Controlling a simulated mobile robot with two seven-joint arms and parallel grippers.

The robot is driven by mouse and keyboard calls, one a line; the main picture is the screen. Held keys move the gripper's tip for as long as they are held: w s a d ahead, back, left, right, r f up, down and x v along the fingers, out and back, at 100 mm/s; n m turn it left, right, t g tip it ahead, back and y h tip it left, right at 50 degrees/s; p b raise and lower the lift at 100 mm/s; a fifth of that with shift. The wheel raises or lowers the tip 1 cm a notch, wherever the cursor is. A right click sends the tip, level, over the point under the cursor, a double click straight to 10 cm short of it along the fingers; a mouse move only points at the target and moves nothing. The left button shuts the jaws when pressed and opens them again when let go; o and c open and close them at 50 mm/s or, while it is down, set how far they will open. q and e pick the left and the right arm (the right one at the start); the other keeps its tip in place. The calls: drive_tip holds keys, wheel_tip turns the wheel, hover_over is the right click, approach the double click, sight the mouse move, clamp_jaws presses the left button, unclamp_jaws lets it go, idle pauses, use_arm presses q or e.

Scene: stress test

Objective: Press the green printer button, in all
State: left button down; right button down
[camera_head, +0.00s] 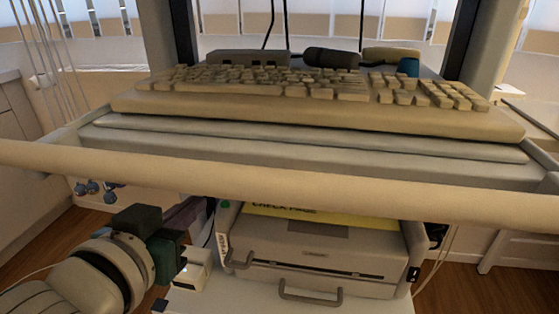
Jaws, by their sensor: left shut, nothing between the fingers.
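A grey printer (315,259) with a front handle sits on the white lower shelf, under the keyboard tray. A small green button (225,204) shows at the printer's upper left corner. My left gripper (201,266) comes in from the lower left and is shut and empty. It is left of the printer and lower in the picture than the button, apart from it. Whether the fingertips touch the printer's side I cannot tell. My right gripper is out of view.
A beige keyboard (320,105) lies on the tray above. A thick rail (270,185) crosses the view just above the printer. A yellow sheet with printed letters (320,216) lies on the printer's top. Cables hang at the left.

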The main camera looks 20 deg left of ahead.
use_arm(q)
drive_tip(key=s+d+m+g+h+p, duration=0.1)
drive_tip(key=s+d+m+g, duration=0.15)
drive_tip(key=s, duration=0.35)
drive_tip(key=s+d+r+m+g+h+p, duration=0.1)
drive_tip(key=s+d+g, duration=0.1)
drive_tip(key=s+g, duration=0.3)
drive_tip(key=s+d+m+g+h+p, duration=0.1)
drive_tip(key=s+d+g+p, duration=0.15)
drive_tip(key=s, duration=0.45)
wheel_tip(320, 180, up, 57)
drive_tip(key=p, duration=5.5)
drive_tip(key=shift+a+f, duration=0.15)
drive_tip(key=shift+a, duration=0.1)
